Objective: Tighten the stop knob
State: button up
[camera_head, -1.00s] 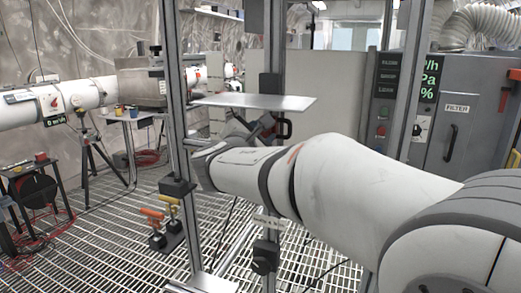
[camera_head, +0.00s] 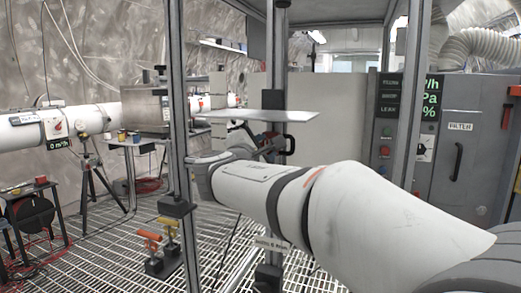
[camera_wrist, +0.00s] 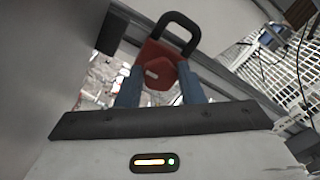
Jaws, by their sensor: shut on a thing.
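The stop knob appears to be the red body (camera_wrist: 155,66) with a black loop on top, in the wrist view. My gripper (camera_wrist: 160,80) has its two blue fingers shut on the sides of the red body. The black loop stands out beyond the fingertips and is free of them. In the head view, my gripper (camera_head: 262,145) reaches in below a flat grey plate, and a black loop handle (camera_head: 291,144) shows beside it. The fingers' contact is too small to make out there.
The plate (camera_head: 262,116) lies just above my gripper. A metal post (camera_head: 180,110) stands left of my arm, with orange and yellow handles (camera_head: 147,235) low beside it. A grey cabinet (camera_head: 460,130) is at the right.

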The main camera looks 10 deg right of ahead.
jog(key=o, duration=1)
jog(key=v, duration=0.7)
jog(key=shift+s+a+p, duration=0.15)
jog(key=shift+s+p, duration=0.2)
jog(key=s+d+f+m+g+y+p, duration=0.2)
jog(key=s+d+f+m+g+p, duration=0.5)
jog(key=s+d+m+g+p, duration=0.4)
jog(key=s+f+m+y+p, duration=0.1)
jog(key=s+m+y+p, duration=0.1)
jog(key=s+p, duration=0.1)
jog(key=s+a+f+m+g+y+p, duration=0.1)
jog(key=s+m+y+p, duration=0.1)
jog(key=s+m+p, duration=0.1)
jog(key=s+a+m+g+y+p, duration=0.1)
jog(key=s+m+y+p, duration=0.2)
jog(key=s+p, duration=0.1)
jog(key=shift+s+f+p, duration=0.3)
jog(key=shift+f+p, duration=0.1)
jog(key=shift+p, duration=0.2)
